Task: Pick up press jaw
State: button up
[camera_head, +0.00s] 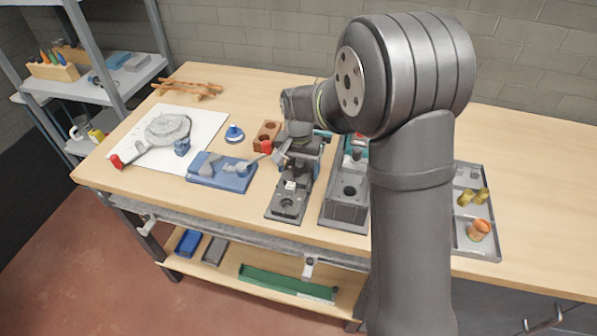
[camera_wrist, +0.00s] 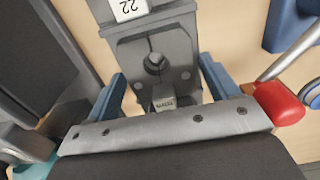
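A dark grey block with a white label (camera_head: 290,186) stands near the front of the bench. In the wrist view a grey piece with a round hole (camera_wrist: 152,62), which I take to be the press jaw and its holder, bears the label "22". My gripper (camera_head: 292,150) is above its rear part. In the wrist view two blue fingers, with their tips midway around the grey piece (camera_wrist: 162,72), are spread apart, one on each side. A gap shows on the sides, and nothing is clearly clamped. Whether a finger touches it cannot be told.
A second dark holder (camera_head: 345,208) stands close on the right. A blue tray with grey parts (camera_head: 222,183) and a red-handled tool (camera_wrist: 278,103) lie on the left. A grey tray with brass fittings (camera_head: 476,225) is further right. My arm hides the bench between.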

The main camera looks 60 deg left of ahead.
aim_at(298, 170)
jog(key=c, duration=1.1)
jog(key=shift+o, duration=0.2)
jog(key=shift+r, duration=0.15)
notch_tip(298, 170, up, 10)
jog(key=w+d+r, duration=0.2)
jog(key=d, duration=0.5)
jog(key=w+d+r, duration=0.2)
jog(key=w+d, duration=0.1)
jog(key=d, duration=0.5)
jog(key=shift+w+r, duration=0.3)
jog(key=shift+r, duration=0.1)
